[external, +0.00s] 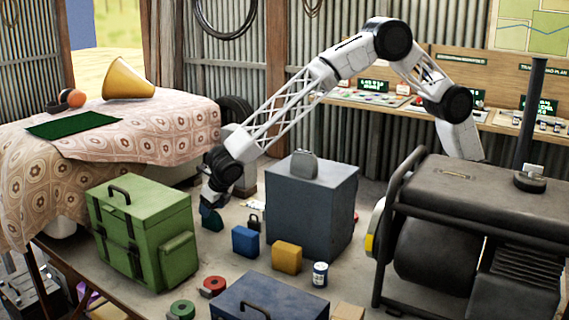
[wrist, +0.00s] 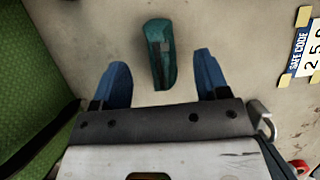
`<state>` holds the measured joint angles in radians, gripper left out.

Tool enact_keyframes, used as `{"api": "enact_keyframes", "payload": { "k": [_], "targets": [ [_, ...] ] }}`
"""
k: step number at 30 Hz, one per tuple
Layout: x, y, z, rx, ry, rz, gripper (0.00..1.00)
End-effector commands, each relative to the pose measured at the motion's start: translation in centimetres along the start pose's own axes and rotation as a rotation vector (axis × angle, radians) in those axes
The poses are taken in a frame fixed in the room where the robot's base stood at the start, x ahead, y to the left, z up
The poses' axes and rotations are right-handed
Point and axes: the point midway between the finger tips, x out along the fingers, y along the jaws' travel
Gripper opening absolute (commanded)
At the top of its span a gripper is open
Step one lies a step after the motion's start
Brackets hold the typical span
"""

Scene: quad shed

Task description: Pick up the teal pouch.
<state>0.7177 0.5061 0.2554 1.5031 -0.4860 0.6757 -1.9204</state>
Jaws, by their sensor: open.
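The teal pouch (wrist: 157,55) lies on the grey concrete floor in the upper middle of the wrist view. It looks small and elongated, with a dark strip and a grey tab along its middle. My gripper (wrist: 161,80) has two blue fingers spread apart, one to each side of the pouch's near end, with nothing between them touching it that I can see. In the external view my gripper (external: 212,205) points down near the floor, right of the green case. A dark teal patch shows at its tip, and I cannot tell there whether it is pouch or finger.
A green case (external: 145,235) stands close on the left. A blue box (external: 245,241), a yellow box (external: 287,257) and a tall grey cabinet (external: 312,210) stand to the right. A padlock (wrist: 262,118) and a "SAFE CODE" card (wrist: 307,50) lie right of my gripper.

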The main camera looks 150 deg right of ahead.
Motion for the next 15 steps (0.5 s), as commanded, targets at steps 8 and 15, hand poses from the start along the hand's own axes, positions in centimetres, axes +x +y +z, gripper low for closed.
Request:
{"api": "enact_keyframes", "payload": {
  "k": [8,15],
  "targets": [
    [3.0,0.0,-0.1,0.0,0.0,0.0,0.68],
    [3.8,0.0,0.0,0.0,-0.001,0.0,0.68]
  ]
}}
